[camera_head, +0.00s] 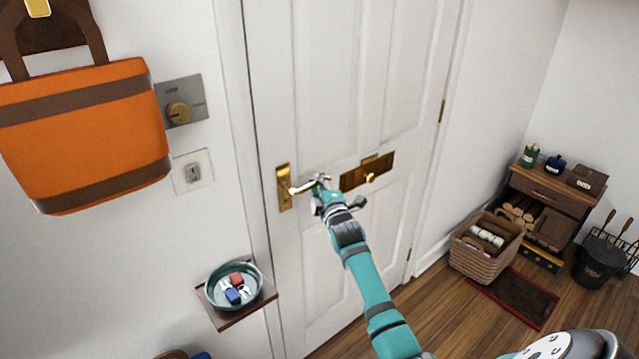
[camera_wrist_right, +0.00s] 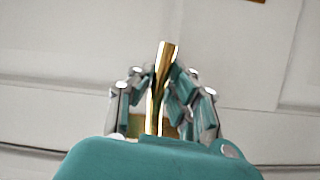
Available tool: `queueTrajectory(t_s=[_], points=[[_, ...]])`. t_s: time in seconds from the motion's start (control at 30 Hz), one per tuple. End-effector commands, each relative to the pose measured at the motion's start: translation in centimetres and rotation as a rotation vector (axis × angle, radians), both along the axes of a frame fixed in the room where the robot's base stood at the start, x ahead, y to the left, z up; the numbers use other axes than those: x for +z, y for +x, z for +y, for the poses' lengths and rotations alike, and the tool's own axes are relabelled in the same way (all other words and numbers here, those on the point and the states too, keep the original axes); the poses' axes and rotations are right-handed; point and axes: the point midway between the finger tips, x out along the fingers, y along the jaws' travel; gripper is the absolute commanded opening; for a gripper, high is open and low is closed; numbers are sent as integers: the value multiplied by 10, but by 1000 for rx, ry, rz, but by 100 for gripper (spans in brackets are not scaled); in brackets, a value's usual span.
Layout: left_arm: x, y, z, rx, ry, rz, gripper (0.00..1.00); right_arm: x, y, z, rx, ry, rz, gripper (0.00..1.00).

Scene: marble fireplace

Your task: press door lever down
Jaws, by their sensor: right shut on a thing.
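The brass door lever (camera_head: 302,187) sits on a tall brass plate at the left edge of the white door (camera_head: 325,120). The lever looks roughly level, tilted slightly up to the right. My right gripper (camera_head: 320,184) is at the lever's free end and shut on it. In the right wrist view the brass lever (camera_wrist_right: 160,85) runs between the two fingers of my gripper (camera_wrist_right: 161,90). The fingers hide part of the lever. The door looks closed in its frame. My left gripper is not in view.
A brass mail slot (camera_head: 367,171) is right of the lever. A small shelf with a bowl (camera_head: 234,286) juts out at lower left. An orange bag (camera_head: 85,135) hangs on the left wall. A basket (camera_head: 485,247) and cabinet stand at right.

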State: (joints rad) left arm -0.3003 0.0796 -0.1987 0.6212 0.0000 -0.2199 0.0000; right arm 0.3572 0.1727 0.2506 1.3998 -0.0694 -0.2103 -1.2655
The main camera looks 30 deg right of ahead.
Motion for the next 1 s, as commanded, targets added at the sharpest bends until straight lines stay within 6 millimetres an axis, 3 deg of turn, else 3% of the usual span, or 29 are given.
queueTrajectory(t_s=[1.0], points=[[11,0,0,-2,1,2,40,-12,-1,1,0,118,19,0]])
